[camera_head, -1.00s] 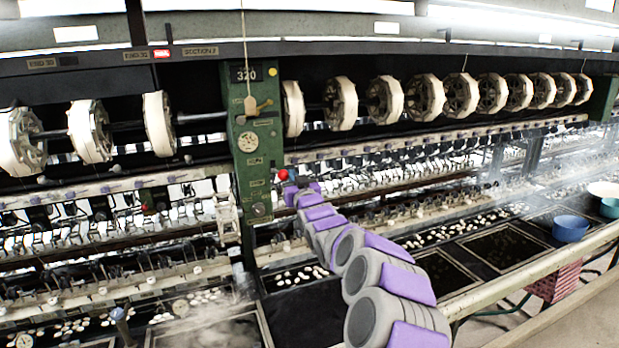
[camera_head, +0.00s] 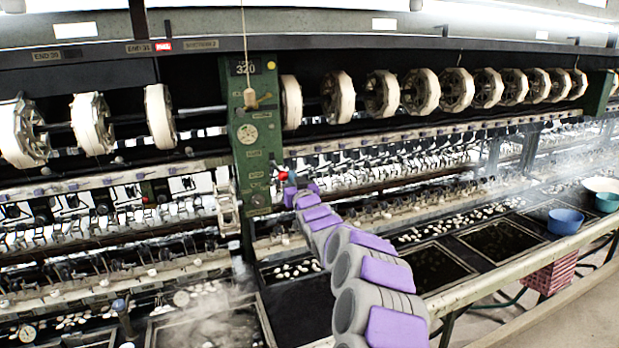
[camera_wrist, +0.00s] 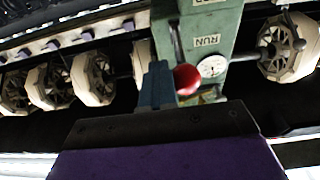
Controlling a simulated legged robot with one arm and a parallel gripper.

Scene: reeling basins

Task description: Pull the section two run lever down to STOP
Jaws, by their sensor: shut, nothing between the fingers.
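The section two run lever ends in a red ball knob (camera_head: 283,176) on the right side of the green control post (camera_head: 245,165). The knob (camera_wrist: 187,79) and its dark rod (camera_wrist: 177,42) show large in the wrist view, where a RUN label appears upside down. My gripper (camera_wrist: 157,85) is shut and empty, its blue fingers close beside the knob; I cannot tell if they touch. In the head view my gripper (camera_head: 291,188) is small, just below and right of the knob, partly hidden by my arm.
A round gauge (camera_head: 247,134) and a small brass handle (camera_head: 257,100) sit higher on the post. White reels (camera_head: 338,97) line both sides. Basins with cocoons (camera_head: 430,270), a blue bowl (camera_head: 565,221) and a red crate (camera_head: 551,271) lie below and right.

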